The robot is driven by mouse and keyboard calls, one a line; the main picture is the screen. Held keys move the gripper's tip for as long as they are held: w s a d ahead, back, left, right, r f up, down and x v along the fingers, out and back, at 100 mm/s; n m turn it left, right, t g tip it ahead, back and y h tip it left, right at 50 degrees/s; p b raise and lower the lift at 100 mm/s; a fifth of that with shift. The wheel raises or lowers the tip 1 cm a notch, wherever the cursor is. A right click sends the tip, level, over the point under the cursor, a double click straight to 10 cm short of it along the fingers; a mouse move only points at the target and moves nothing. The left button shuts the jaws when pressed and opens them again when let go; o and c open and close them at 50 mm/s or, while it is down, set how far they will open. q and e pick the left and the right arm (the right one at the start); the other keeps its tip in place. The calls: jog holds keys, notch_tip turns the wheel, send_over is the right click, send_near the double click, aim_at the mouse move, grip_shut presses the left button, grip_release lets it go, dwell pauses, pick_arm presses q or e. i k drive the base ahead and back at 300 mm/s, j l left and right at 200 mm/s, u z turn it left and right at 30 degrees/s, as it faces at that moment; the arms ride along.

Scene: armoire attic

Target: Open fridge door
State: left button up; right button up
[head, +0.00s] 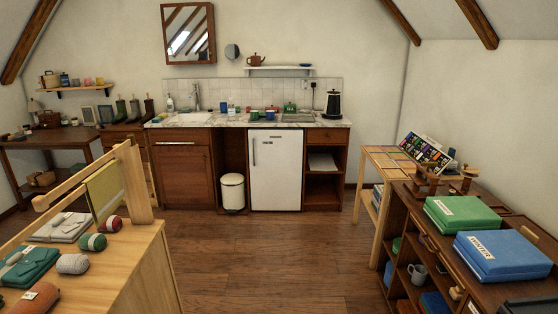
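A small white fridge (276,172) stands under the marble counter at the middle of the far wall. Its door is shut flush with its front. A dark vertical handle (255,152) is on the upper left edge of the door. Neither of my grippers shows in the head view.
Wooden floor (262,262) lies clear between me and the fridge. A white pedal bin (232,192) stands just left of the fridge. A wooden workbench (145,262) with yarn fills the near left. A dark cabinet (425,225) with green and blue boxes stands on the right.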

aim_at(276, 155)
jog(key=i, duration=2.25)
